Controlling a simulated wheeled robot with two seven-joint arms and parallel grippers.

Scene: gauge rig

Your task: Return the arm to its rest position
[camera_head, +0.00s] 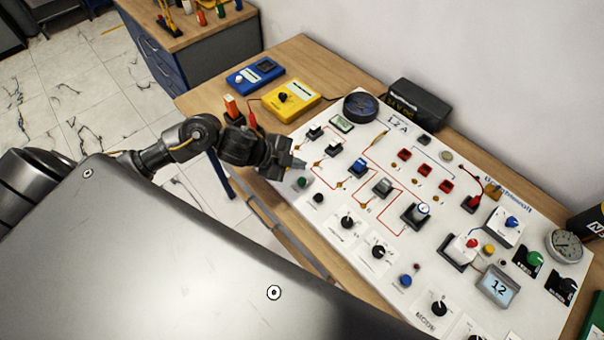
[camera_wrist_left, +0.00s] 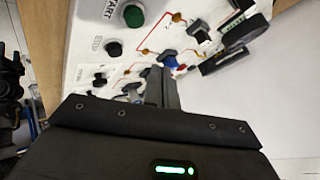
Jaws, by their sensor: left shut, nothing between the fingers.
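My left arm comes in from the left in the head view. Its gripper (camera_head: 298,164) is shut and empty, over the left edge of the white gauge panel (camera_head: 330,222), close to a green button (camera_head: 302,182). In the left wrist view the shut fingers (camera_wrist_left: 162,88) point toward the panel's switches, and the green button (camera_wrist_left: 133,16) shows at the top. I cannot tell whether the fingertips touch the panel. My right gripper is not in view.
The panel lies on a wooden table (camera_head: 296,58) with knobs, switches and a round gauge (camera_head: 564,246). A yellow meter (camera_head: 291,100) and a blue meter (camera_head: 255,75) stand behind the arm. A black supply box (camera_head: 418,104) is near the wall. Tiled floor (camera_head: 85,90) is open at left.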

